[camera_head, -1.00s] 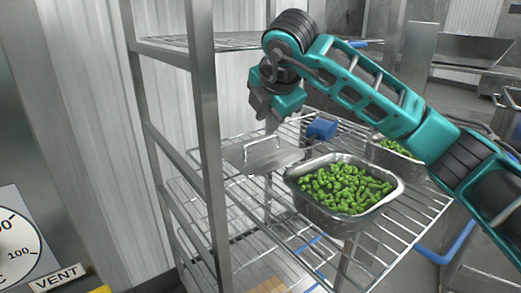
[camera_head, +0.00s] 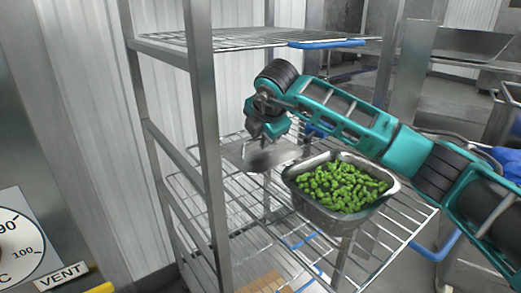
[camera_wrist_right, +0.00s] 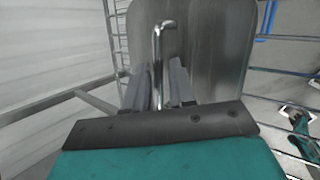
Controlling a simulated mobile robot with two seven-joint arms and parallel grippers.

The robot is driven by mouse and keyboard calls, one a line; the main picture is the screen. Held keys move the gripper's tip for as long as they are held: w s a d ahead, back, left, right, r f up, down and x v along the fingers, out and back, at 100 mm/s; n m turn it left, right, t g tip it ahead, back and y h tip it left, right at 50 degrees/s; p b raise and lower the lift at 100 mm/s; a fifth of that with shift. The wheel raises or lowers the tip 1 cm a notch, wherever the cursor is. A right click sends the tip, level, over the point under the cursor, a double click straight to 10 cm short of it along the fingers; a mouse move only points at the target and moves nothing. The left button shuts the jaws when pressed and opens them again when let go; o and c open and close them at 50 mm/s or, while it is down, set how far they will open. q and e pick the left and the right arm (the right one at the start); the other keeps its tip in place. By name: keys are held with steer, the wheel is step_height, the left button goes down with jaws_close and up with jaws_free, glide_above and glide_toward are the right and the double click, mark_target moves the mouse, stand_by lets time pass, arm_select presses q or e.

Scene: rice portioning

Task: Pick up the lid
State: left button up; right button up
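The lid (camera_head: 242,152) is a flat grey metal sheet with a raised bar handle, on the wire shelf behind and left of a pan of green vegetables. It also fills the upper middle of the right wrist view (camera_wrist_right: 205,45). My right gripper (camera_head: 256,138) points down just over the lid; part of the lid near it is blurred. In the wrist view, the fingers of my right gripper (camera_wrist_right: 166,88) stand apart on either side of the lid's handle (camera_wrist_right: 158,55), with a gap visible. My left gripper does not show in the head view.
The metal pan (camera_head: 310,201) of green vegetables (camera_head: 342,186) stands close to the lid's right. The wire shelf (camera_head: 275,220) has free room at front left. A rack post (camera_head: 205,150) rises at left, and an upper shelf (camera_head: 240,38) hangs above.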

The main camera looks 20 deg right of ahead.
steer(key=c, duration=0.5)
jaws_close()
steer(key=shift+s, duration=0.1)
